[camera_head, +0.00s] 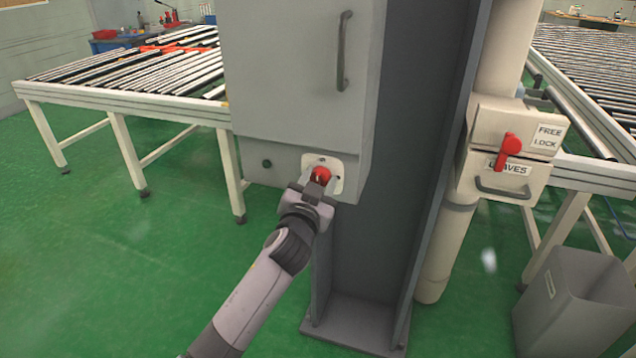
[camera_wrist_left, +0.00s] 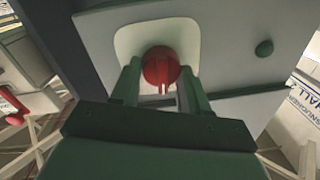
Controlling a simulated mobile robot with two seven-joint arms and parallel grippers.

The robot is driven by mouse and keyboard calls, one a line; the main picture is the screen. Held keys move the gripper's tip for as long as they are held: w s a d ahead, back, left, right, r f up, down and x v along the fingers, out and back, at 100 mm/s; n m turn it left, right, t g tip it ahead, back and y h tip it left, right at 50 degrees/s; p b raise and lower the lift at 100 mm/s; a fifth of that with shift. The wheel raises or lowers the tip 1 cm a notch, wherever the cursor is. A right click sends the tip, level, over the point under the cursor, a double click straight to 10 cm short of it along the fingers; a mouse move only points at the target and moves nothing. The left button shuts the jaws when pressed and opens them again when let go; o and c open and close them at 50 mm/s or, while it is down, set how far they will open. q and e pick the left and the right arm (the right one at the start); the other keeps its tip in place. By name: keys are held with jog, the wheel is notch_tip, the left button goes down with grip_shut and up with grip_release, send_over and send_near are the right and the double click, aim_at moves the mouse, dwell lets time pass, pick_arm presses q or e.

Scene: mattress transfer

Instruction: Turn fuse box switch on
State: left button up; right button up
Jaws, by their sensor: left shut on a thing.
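The grey fuse box (camera_head: 300,75) is mounted on a dark steel column. Its red rotary switch (camera_head: 321,175) sits on a pale plate (camera_head: 337,184) at the lower front of the box. My left gripper (camera_head: 312,186) is at the switch, its fingers on either side of the red knob. In the left wrist view the red switch (camera_wrist_left: 161,68) stands between the two fingers (camera_wrist_left: 158,85), and the gripper is shut on it. The fingers partly hide the plate. My right gripper is not in view.
A second box (camera_head: 505,150) with a red lever (camera_head: 508,146) and "FREE" and "LOCK" labels is on a pale post to the right. Roller tables stand at the left (camera_head: 130,103) and far right. A grey bin (camera_head: 575,305) is at the lower right. Green floor is clear at the left.

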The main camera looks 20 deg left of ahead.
pick_arm(q)
jog(key=shift+f+m+t+h, duration=0.1)
jog(key=shift+m+t+h, duration=0.1)
jog(key=shift+m, duration=2.75)
jog(key=shift+f+m+t+h, duration=0.1)
jog(key=shift+f+m+h, duration=0.1)
jog(key=shift+m, duration=2.8)
jog(key=shift+f+m+t+h, duration=0.1)
jog(key=shift+m+h, duration=0.1)
jog(key=shift+m, duration=2.75)
jog(key=o, duration=1)
jog(key=shift+o, duration=0.2)
jog(key=shift+s, duration=0.1)
jog(key=s, duration=0.7)
jog(key=shift+f, duration=0.2)
